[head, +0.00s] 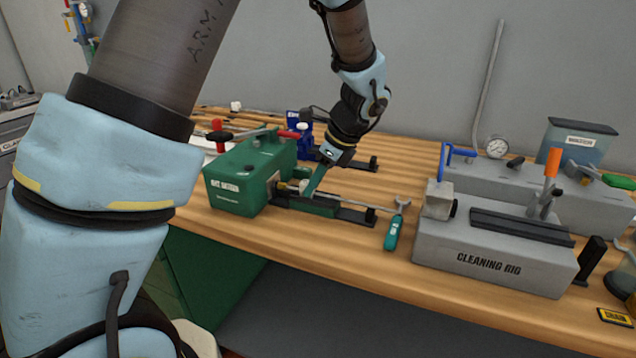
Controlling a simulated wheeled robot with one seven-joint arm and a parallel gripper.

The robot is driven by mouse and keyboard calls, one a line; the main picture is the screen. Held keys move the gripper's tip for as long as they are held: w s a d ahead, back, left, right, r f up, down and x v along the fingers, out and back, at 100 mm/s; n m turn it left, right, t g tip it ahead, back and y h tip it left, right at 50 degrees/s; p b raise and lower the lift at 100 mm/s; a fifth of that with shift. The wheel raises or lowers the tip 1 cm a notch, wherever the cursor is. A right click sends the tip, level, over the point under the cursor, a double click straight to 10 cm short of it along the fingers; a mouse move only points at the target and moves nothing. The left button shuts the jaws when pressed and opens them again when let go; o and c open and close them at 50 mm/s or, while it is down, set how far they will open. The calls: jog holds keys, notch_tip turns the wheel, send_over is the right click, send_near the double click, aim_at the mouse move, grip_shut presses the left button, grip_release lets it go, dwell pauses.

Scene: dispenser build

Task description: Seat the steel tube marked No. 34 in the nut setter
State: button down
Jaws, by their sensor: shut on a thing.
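The green nut setter (236,186) stands on the bench, its label facing me and a dark rail (345,213) reaching out to its right. A thin steel tube (358,203) lies in line above that rail, its left end towards the opening of the nut setter. My gripper (309,190) is down at the right side of the nut setter, shut on the tube near its left part. The fingers hide the grip point, and I cannot tell how far the tube's end reaches into the nut setter. No number mark is readable on the tube.
A teal-handled tool (392,233) lies right of the rail. The grey cleaning rig (490,257) stands further right, with another grey unit (490,176) and a water tank (577,142) behind it. A blue device (300,127) stands behind the nut setter. The front bench edge is clear.

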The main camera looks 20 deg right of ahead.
jog(key=shift+w+a, duration=0.4)
jog(key=shift+a, duration=0.1)
jog(key=shift+c, duration=1.5)
grip_release()
jog(key=shift+r+p, duration=3.45)
jog(key=shift+r, duration=0.15)
jog(key=shift+f, duration=0.1)
